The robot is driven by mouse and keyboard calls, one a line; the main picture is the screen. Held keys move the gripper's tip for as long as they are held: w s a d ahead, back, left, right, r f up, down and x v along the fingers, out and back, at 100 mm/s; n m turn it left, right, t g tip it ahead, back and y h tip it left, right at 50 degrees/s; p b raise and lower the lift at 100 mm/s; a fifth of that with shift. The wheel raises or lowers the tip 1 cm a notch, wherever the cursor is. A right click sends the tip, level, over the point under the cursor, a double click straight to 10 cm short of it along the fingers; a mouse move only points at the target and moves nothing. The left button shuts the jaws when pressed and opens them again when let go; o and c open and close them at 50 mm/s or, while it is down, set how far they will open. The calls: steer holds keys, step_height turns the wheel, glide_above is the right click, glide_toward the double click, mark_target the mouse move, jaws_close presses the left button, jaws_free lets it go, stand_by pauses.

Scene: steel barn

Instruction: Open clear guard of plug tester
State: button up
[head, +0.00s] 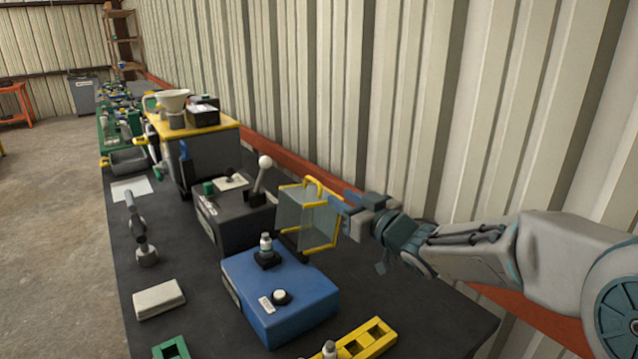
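The plug tester (255,312) is a blue box on the dark bench, with a label, a black-and-white knob (281,297) and a plug (266,247) standing upright in a black holder on its top. The clear guard (296,232), a see-through box with yellow edges, stands tilted up above the tester's back right side. The plug and knob are uncovered. My gripper (346,196) is at the guard's upper right, close to its yellow edges. Its fingers partly overlap the guard, so contact and finger gap are unclear.
A dark box (235,225) with a white-knobbed lever stands behind the tester. A yellow block (367,338) and green block (170,348) lie in front. A pale pad (158,298) lies left. The corrugated wall (420,90) runs close behind my arm.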

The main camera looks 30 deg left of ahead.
mark_target(318, 183)
steer(key=p+x, duration=0.1)
steer(key=x, duration=0.9)
jaws_close()
